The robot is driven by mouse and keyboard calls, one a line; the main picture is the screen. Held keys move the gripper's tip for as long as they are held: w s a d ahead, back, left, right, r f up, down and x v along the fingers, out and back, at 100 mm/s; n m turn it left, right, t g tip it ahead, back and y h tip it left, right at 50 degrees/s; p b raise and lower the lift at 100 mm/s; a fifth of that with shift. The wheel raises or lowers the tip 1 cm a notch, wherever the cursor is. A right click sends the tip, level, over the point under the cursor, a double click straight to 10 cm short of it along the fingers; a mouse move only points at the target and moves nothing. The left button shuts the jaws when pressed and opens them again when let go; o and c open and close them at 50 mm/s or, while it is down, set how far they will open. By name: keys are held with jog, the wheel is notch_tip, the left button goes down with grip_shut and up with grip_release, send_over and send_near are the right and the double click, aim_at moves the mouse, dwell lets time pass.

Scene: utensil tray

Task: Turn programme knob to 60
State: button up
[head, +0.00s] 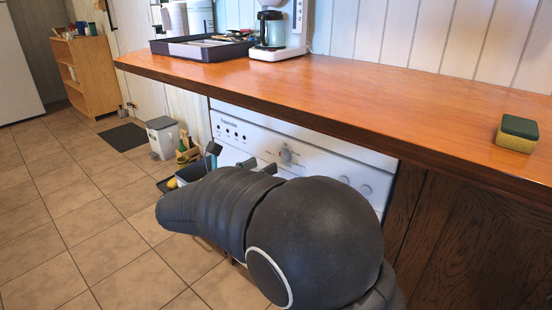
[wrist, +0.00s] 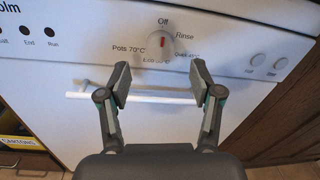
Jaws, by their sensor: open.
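The white dishwasher front (head: 300,141) stands under the counter. Its programme knob (wrist: 163,43) is in the upper middle of the wrist view, round and pale with a red mark pointing up towards "Off". Labels around it read Off, Rinse, Quick, Pots 70°C and a lower one that is hard to read. The knob also shows in the head view (head: 285,155). My gripper (wrist: 160,84) is open and empty, its fingertips below the knob and apart from it. In the head view my arm hides the lower dishwasher.
Two push buttons (wrist: 269,62) sit right of the knob, and a white bar handle (wrist: 130,97) runs below it, behind my fingers. The wooden counter (head: 330,85) overhangs the panel. A sponge (head: 517,134) lies on the counter at right.

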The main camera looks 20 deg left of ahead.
aim_at(280, 157)
jog(key=x, duration=0.6)
jog(key=c, duration=1.1)
jog(key=shift+c, duration=0.2)
